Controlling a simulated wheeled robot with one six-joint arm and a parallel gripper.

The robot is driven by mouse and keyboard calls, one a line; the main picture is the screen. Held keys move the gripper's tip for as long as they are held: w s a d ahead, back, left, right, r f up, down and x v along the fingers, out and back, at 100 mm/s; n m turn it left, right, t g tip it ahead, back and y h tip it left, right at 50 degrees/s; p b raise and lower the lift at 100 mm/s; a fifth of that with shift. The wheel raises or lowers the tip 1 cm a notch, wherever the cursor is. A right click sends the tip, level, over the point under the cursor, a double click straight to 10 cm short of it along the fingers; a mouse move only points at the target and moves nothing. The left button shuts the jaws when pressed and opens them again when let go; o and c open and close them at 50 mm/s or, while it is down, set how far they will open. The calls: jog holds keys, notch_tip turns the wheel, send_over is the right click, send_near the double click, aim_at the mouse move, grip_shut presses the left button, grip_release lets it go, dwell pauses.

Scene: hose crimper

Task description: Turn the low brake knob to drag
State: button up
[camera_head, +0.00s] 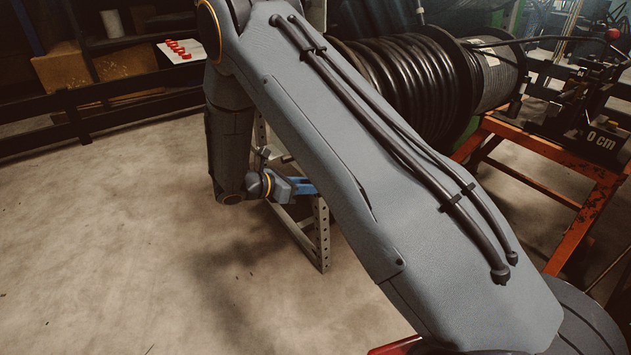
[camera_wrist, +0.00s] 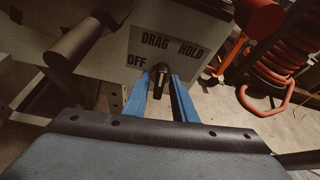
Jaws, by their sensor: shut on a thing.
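The low brake knob (camera_wrist: 160,73) is small and black on a pale panel (camera_wrist: 197,60) marked OFF, DRAG and HOLD in the wrist view. The knob sits below the DRAG word, with OFF to its left. The blue fingers of my gripper (camera_wrist: 161,88) are shut on the knob, one on each side. The knob's exact pointing direction is hard to tell in the dim, small picture. In the head view my blue gripper (camera_head: 300,187) reaches a perforated metal frame (camera_head: 322,235), and the knob is hidden there.
In the head view a large reel of black hose (camera_head: 405,88) stands behind my arm. An orange bench (camera_head: 560,160) is at the right, and open floor lies at the left. In the wrist view a dark cylinder (camera_wrist: 82,42) is at the upper left and red coils (camera_wrist: 275,75) at the right.

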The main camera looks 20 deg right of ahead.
jog(key=shift+w+f+n+g+h+p, duration=0.1)
jog(key=shift+n+g+h+p, duration=0.05)
jog(key=shift+n+g, duration=0.4)
jog(key=shift+w+n+g+h+p, duration=0.15)
jog(key=shift+n+g, duration=0.2)
jog(key=shift+n, duration=0.4)
jog(key=o, duration=0.7)
jog(key=shift+a, duration=0.1)
jog(key=w+v, duration=0.1)
jog(key=v, duration=0.6)
jog(key=shift+s+a+p, duration=0.35)
jog(key=shift+s+p, duration=0.05)
jog(key=shift+s, duration=0.15)
